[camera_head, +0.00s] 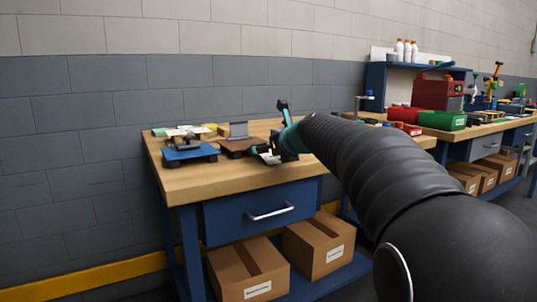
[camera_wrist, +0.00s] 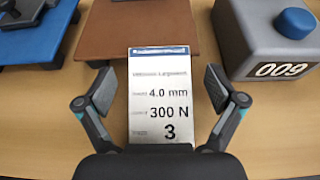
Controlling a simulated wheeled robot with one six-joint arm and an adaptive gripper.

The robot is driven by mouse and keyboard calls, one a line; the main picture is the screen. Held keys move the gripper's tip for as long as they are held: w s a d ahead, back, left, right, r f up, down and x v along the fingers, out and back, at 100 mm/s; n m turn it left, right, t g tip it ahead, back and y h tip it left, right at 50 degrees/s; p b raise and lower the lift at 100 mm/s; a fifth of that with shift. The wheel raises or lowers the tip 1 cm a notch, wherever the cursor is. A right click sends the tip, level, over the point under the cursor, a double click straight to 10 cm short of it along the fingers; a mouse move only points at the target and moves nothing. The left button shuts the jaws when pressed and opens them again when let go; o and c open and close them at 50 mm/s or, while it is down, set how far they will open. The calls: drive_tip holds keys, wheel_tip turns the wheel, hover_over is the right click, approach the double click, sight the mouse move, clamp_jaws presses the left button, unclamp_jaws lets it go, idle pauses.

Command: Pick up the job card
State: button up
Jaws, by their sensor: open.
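The job card (camera_wrist: 159,100) shows in the wrist view as a pale card with a blue top band, printed "4.0 mm", "300 N" and "3". Its top end overlaps the front edge of a brown board (camera_wrist: 137,22), and the rest extends over the wooden bench toward me. My gripper (camera_wrist: 159,88) is open, with one finger on each side of the card and a gap on both sides. The card's bottom end meets my dark gripper body in the picture. In the head view, my gripper (camera_head: 272,155) is low over the bench, and the card is not clear there.
A blue-based device (camera_wrist: 40,38) stands on the left. The wooden bench (camera_head: 228,178) has bare top at its front. A second bench with red and green bins (camera_head: 443,120) is to the right.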

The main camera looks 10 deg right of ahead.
drive_tip(key=c, duration=1)
drive_tip(key=shift+o, duration=0.2)
